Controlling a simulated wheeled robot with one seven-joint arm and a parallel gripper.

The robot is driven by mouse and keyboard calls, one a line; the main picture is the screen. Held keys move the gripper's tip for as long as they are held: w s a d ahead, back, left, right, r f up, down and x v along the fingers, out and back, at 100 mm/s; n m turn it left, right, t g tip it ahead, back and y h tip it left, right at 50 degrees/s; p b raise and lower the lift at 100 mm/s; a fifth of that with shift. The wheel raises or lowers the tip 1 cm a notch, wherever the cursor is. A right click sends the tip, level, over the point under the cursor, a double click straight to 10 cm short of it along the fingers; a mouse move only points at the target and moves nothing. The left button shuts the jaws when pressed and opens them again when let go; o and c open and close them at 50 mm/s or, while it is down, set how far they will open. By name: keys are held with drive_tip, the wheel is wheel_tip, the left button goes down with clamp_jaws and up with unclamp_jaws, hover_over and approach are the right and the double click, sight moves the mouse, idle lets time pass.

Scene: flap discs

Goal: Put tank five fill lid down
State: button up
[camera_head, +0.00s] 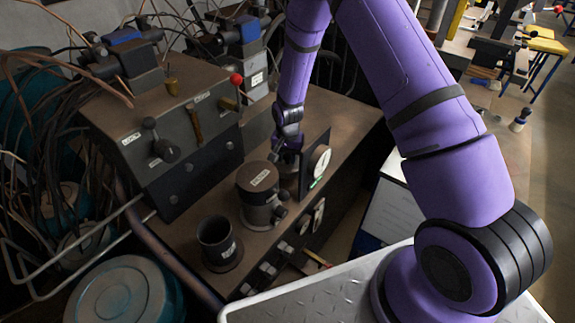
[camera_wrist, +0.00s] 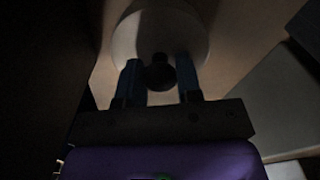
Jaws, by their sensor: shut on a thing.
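My gripper (camera_head: 280,152) reaches down behind the capped dark cylinder (camera_head: 258,183) on the bench, beside an upright panel with a round white gauge (camera_head: 319,161). In the wrist view my two blue fingers (camera_wrist: 159,80) are shut on a small dark knob (camera_wrist: 160,72). Behind the knob is a pale round disc (camera_wrist: 160,28), which looks like a lid; I cannot tell whether it is raised or seated. The fingertips are mostly hidden in the head view. An open, empty-looking dark cup (camera_head: 217,241) stands nearer on the bench. The labels are too small to read surely.
A grey control box (camera_head: 165,140) with levers and a red-knobbed handle stands left of the cylinders. Cables and teal drums (camera_head: 125,295) fill the left side. A pale tread-plate surface (camera_head: 310,293) is at the front. The brown bench top (camera_head: 345,118) is bare at the back right.

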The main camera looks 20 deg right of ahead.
sight(288, 163)
drive_tip(key=shift+f, duration=1.85)
drive_tip(key=o, duration=1)
drive_tip(key=shift+f, duration=0.1)
drive_tip(key=shift+c, duration=0.2)
